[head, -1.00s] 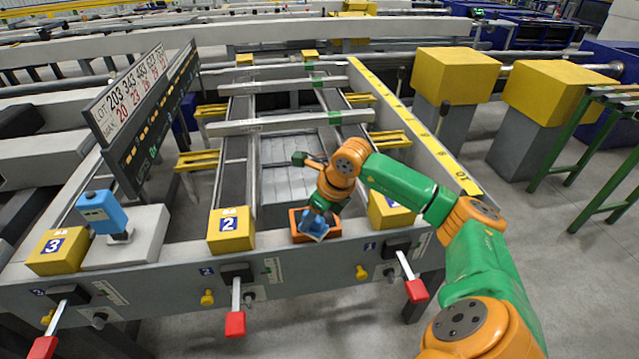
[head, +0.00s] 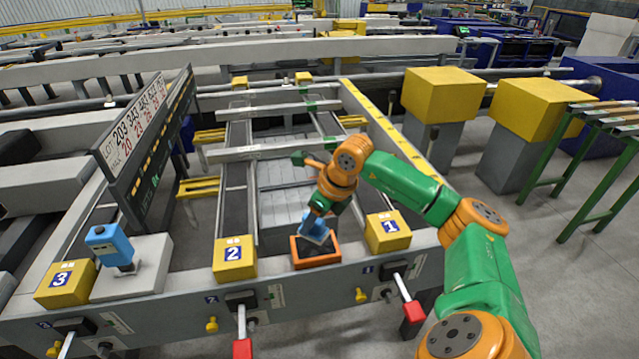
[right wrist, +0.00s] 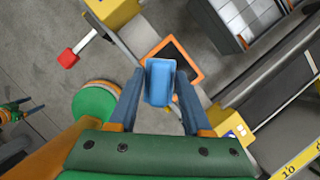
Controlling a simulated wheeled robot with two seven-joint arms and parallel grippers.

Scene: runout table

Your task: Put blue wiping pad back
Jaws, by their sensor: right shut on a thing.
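The blue wiping pad (head: 314,229) is between the fingers of my right gripper (head: 322,208), which is shut on it. In the right wrist view the pad (right wrist: 159,82) sits between the two blue-grey fingertips (right wrist: 157,90). A shallow orange tray with a dark inside (head: 317,262) stands on the table's front beam, directly under the pad in the head view. In the right wrist view the orange tray (right wrist: 198,72) shows partly behind the pad. Whether the pad touches the tray is not clear. My left gripper is not in view.
Yellow block 1 (head: 388,233) stands right of the tray and yellow block 2 (head: 234,259) left of it. A blue device (head: 110,245) stands on a grey plate further left, beside yellow block 3 (head: 66,284). Red-handled levers (head: 413,311) stick out in front.

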